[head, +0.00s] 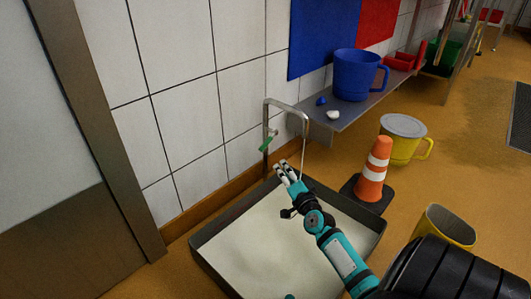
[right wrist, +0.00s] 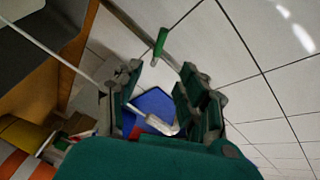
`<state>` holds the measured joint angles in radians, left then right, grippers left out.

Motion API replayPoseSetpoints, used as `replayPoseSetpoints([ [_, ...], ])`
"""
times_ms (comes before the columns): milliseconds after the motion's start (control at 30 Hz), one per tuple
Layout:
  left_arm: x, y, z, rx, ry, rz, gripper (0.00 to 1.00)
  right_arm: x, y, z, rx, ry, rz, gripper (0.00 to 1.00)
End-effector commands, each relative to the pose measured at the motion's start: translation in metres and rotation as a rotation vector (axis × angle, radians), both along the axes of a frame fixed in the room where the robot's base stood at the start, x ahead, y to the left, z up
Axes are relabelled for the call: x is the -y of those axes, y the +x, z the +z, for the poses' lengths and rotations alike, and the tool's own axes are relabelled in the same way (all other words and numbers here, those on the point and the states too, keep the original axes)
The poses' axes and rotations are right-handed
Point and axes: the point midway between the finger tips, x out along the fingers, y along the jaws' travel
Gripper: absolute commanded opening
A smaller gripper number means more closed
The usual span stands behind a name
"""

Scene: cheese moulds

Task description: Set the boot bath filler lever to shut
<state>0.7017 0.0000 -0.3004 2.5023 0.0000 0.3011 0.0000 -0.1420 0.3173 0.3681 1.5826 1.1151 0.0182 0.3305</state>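The boot bath (head: 350,207) is a dark-rimmed tray of pale liquid on the floor. Its filler pipe (head: 285,103) rises at the wall side and bends over the bath. A thin pale stream (head: 303,155) hangs from the spout. The green filler lever (head: 265,145) sits on the upright and slants downward; it also shows in the right wrist view (right wrist: 160,43), beyond the fingertips. My right gripper (head: 286,171) is below and slightly right of the lever in the head view. Its fingers (right wrist: 158,100) are apart, with nothing between them. My left gripper is out of view.
An orange-white cone (head: 374,170) stands right of the bath. A lidded yellow bucket (head: 402,138) and an open yellow container (head: 446,228) are on the floor. A metal shelf (head: 345,122) holds a blue jug (head: 357,74). The tiled wall is close behind the pipe.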

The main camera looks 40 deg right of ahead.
Motion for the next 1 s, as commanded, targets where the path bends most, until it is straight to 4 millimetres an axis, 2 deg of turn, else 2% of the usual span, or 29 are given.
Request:
replayPoseSetpoints([
  [267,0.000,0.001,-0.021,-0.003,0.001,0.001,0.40,0.018,0.048,-0.002,0.003,0.001,-0.001,0.40],
  [700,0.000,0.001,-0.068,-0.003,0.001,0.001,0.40,0.049,0.133,-0.004,-0.002,0.000,0.000,0.40],
  [833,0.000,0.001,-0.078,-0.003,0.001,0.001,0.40,0.055,0.148,-0.003,-0.002,0.000,0.000,0.40],
  [1000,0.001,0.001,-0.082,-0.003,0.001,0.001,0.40,0.058,0.157,-0.001,-0.004,-0.002,0.001,0.40],
])
